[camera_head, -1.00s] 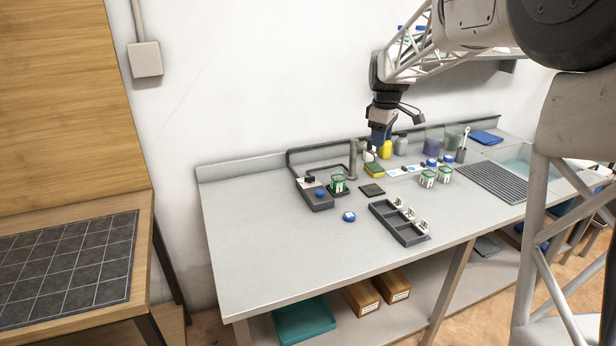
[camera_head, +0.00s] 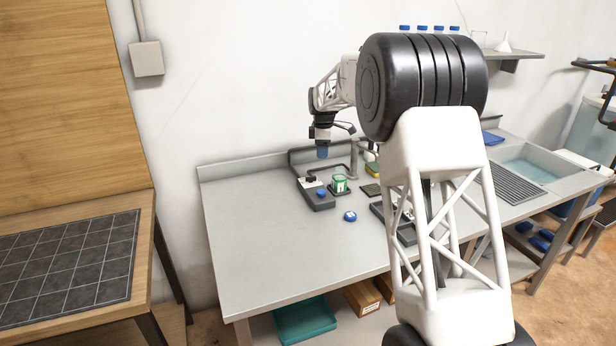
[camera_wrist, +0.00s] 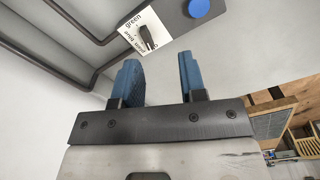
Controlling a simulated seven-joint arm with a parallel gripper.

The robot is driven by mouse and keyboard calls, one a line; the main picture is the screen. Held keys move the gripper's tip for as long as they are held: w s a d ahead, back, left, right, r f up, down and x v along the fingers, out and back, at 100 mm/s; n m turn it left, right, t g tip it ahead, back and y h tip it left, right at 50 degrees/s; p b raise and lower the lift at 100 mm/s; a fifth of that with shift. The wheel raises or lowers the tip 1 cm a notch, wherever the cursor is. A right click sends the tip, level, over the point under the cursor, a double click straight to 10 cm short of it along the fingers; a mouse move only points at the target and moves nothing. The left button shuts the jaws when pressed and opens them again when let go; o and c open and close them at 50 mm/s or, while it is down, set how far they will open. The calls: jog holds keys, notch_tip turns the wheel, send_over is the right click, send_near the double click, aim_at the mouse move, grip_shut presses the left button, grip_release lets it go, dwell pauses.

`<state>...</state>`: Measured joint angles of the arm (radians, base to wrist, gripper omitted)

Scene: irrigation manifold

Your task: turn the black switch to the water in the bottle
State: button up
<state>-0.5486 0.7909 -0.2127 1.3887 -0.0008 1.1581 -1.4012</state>
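The black switch (camera_wrist: 147,38) shows in the wrist view on a white label of the grey control box, just beyond my fingertips. The control box (camera_head: 318,199) stands on the bench in the head view, with a blue button (camera_head: 322,194). A bottle with green contents (camera_head: 339,183) stands just right of the box. My gripper (camera_head: 322,153) points down above the box; in the wrist view its two blue fingers (camera_wrist: 160,80) are apart with nothing between them.
Dark pipes (camera_wrist: 75,45) run behind the box. A dark tray (camera_head: 385,212) and the sink side are partly hidden by my arm. The bench's front left is clear.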

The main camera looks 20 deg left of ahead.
jog(key=n, duration=0.2)
send_over(308, 177)
notch_tip(308, 177, down, 5)
jog(key=shift+w+r, duration=0.1)
jog(key=shift+r, duration=0.1)
jog(key=shift+f, duration=0.15)
jog(key=shift+f, duration=3.8)
grip_shut()
